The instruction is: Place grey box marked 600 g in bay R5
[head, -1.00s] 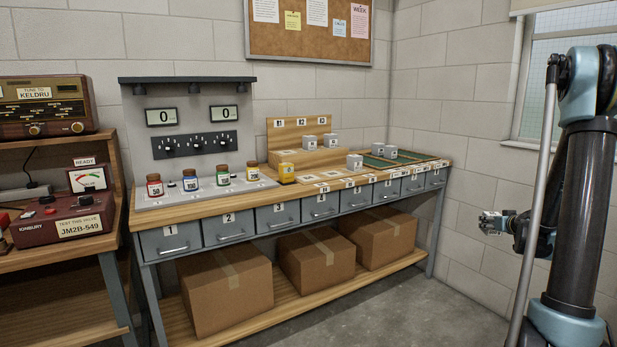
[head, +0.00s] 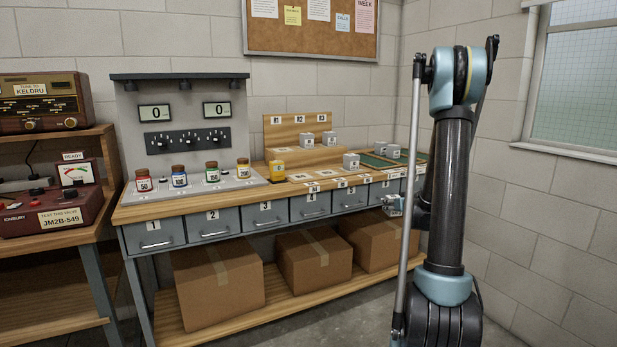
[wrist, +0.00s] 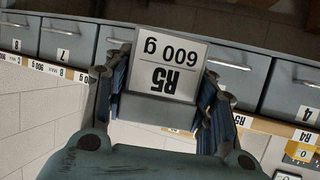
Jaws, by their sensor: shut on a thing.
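The grey box (wrist: 168,65) fills the middle of the wrist view, with its R5 and 600 g label upside down there. My gripper (wrist: 158,98) is shut on it, a finger on each side. In the head view my gripper (head: 393,205) is small, in front of the right end of the bench; the box in it is too small to make out. The wooden rack (head: 288,140) on the bench carries labels R1, R2 and R3 at its back. An R4 label (wrist: 304,113) shows at the wrist view's right.
Grey boxes stand on the rack step (head: 306,140), at the rack's front right (head: 351,160) and by the green mat (head: 372,161). A yellow item (head: 278,171) stands left of the lower places. Numbered drawers (head: 213,228) line the bench front. Cardboard boxes (head: 218,275) sit below.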

